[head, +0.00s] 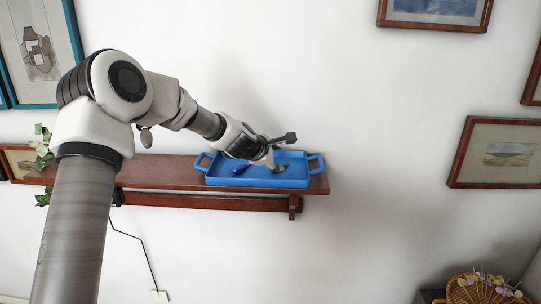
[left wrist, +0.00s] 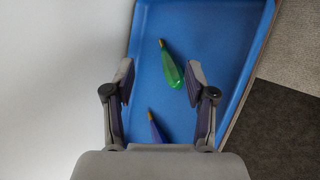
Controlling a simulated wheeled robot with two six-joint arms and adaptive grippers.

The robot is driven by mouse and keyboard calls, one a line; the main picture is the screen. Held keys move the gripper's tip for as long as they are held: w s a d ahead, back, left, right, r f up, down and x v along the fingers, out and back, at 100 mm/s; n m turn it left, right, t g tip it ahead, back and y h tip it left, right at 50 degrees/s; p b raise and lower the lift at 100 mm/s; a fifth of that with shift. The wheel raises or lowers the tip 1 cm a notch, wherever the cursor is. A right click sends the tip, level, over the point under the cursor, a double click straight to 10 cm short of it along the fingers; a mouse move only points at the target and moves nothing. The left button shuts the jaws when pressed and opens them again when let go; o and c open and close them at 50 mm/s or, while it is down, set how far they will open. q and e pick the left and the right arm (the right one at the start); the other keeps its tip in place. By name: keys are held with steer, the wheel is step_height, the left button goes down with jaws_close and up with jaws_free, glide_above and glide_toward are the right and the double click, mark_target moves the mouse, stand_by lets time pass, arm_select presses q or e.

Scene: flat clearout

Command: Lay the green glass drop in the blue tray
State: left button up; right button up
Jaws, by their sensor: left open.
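The blue tray (head: 308,178) sits on a brown wall shelf, and its floor fills much of the left wrist view (left wrist: 205,25). The green glass drop (left wrist: 172,72) with a gold tip appears over the tray floor, between my open fingertips and closer to the right one. In the head view the green drop (head: 281,168) is small, beside my fingers. My left gripper (left wrist: 161,76) is open above the tray; it also shows in the head view (head: 270,165). I cannot tell whether a finger touches the drop. My right gripper is out of view.
A blue glass drop (head: 241,169) lies in the left part of the tray; it also shows in the left wrist view (left wrist: 157,130). The shelf (head: 165,173) is bare left of the tray, with a trailing plant (head: 42,150) at its left end. Framed pictures hang around.

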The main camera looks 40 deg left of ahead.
arm_select(q)
steer(key=v, duration=1.1)
steer(key=shift+s+r, duration=0.15)
steer(key=shift+s, duration=0.2)
steer(key=shift+w, duration=0.1)
steer(key=s+d+f+m+g+y, duration=0.1)
steer(key=s+d+f+m+g, duration=0.2)
steer(key=f, duration=0.8)
steer(key=s+d+f+m+g+b, duration=0.15)
steer(key=s+f+m, duration=0.35)
steer(key=f, duration=0.6)
steer(key=s+d+f+m+g+y, duration=0.1)
steer(key=s+d+f+m+g, duration=0.2)
steer(key=f, duration=0.7)
steer(key=s+d+f+m+g+h, duration=0.1)
steer(key=s+d+f+m, duration=0.2)
steer(key=s, duration=0.5)
steer(key=s+d+f+m+g+h, duration=0.1)
steer(key=s+d+f+m, duration=0.3)
steer(key=s+f, duration=0.4)
steer(key=s+d+f+m+g, duration=0.1)
steer(key=s+d+f+m, duration=0.3)
steer(key=s, duration=0.5)
steer(key=shift+d+f+m+h, duration=0.2)
steer(key=shift+f+m+h, duration=0.2)
steer(key=shift+f+m, duration=0.5)
